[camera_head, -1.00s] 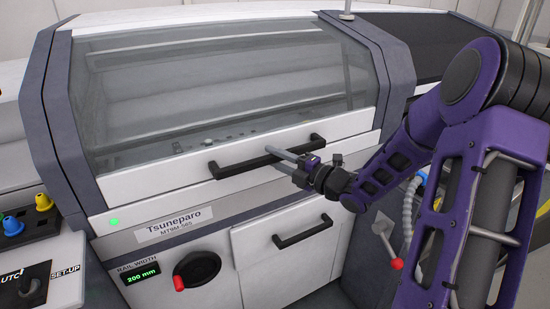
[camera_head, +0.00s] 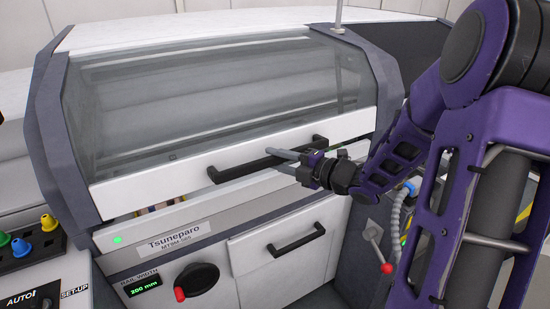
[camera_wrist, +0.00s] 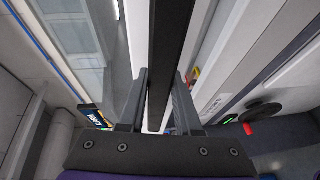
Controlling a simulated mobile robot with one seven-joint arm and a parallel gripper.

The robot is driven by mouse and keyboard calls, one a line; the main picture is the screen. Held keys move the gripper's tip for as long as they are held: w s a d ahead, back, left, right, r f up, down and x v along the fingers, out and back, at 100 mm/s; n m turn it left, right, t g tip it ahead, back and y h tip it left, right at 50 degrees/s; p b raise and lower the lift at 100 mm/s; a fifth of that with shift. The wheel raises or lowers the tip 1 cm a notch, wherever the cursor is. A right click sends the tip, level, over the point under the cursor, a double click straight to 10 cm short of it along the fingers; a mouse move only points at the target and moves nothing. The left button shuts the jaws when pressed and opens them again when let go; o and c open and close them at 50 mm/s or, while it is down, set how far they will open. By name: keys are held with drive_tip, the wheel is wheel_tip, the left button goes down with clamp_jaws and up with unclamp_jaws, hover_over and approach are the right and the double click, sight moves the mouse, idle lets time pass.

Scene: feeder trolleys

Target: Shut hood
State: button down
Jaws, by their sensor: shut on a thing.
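The hood (camera_head: 150,191) has a large clear window and a white lower front panel. A narrow gap shows below its lower edge, with coloured parts inside, so it stands slightly raised off the machine front (camera_head: 215,215). The black hood handle (camera_head: 262,161) runs across the white panel. My gripper (camera_head: 296,156) is at the right half of this handle. In the wrist view my gripper (camera_wrist: 160,100) has a finger on each side of the black bar of the handle (camera_wrist: 172,45) and is shut on it. The fingertips are partly hidden in the head view.
Below the hood are a drawer with a black handle (camera_head: 298,237), a black rotary knob (camera_head: 198,280) and a green rail-width display (camera_head: 143,286). A red-tipped lever (camera_head: 386,267) stands under my arm. A button panel (camera_head: 28,247) is at the left.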

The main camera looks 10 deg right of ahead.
drive_tip(key=c, duration=0.6)
unclamp_jaws()
drive_tip(key=v, duration=1.7)
drive_tip(key=shift+s, duration=0.1)
